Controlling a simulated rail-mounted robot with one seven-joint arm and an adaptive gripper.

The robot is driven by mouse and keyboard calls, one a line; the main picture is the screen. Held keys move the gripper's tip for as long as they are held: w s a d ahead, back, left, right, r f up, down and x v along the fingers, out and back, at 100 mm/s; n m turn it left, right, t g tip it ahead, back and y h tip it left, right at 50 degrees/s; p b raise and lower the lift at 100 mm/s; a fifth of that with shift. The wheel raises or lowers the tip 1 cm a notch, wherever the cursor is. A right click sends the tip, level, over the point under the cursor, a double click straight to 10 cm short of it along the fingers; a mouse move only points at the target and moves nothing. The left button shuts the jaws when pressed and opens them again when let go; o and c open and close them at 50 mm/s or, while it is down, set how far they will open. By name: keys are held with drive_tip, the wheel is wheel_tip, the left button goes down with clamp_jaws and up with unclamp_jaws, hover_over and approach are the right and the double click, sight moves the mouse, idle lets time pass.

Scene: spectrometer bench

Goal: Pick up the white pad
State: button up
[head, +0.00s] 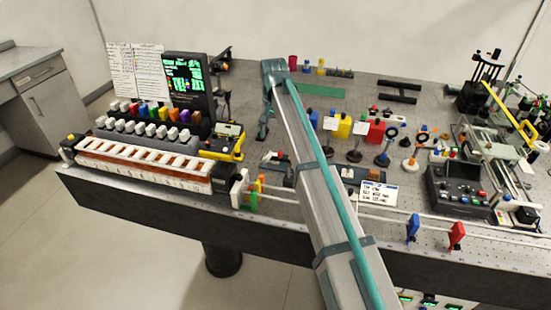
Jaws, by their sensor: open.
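I cannot tell for certain which thing is the white pad. A white card with dark printed lines (378,192) stands near the bench's front, right of my arm. A small white square piece (330,123) shows farther back, beside a yellow block (344,127). My arm rises from the bottom middle and bends at the top near the back of the bench. A teal and grey part of it hangs down at the left of the long link. My gripper is not visible; my own arm may hide it.
A long white rack (142,165), rows of coloured knobs and a dark screen (188,85) fill the left. Blue (413,228) and red (457,236) holders stand along the front rail. Optics and a dark control box (458,190) crowd the right. A green strip (321,90) lies at the back.

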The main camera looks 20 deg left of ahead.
drive_tip(key=shift+f+p, duration=1.45)
drive_tip(key=shift+f, duration=3.15)
drive_tip(key=c, duration=1)
drive_tip(key=shift+c, duration=0.2)
wheel_tip(320, 180, up, 10)
drive_tip(key=b, duration=0.2)
drive_tip(key=shift+b, duration=0.35)
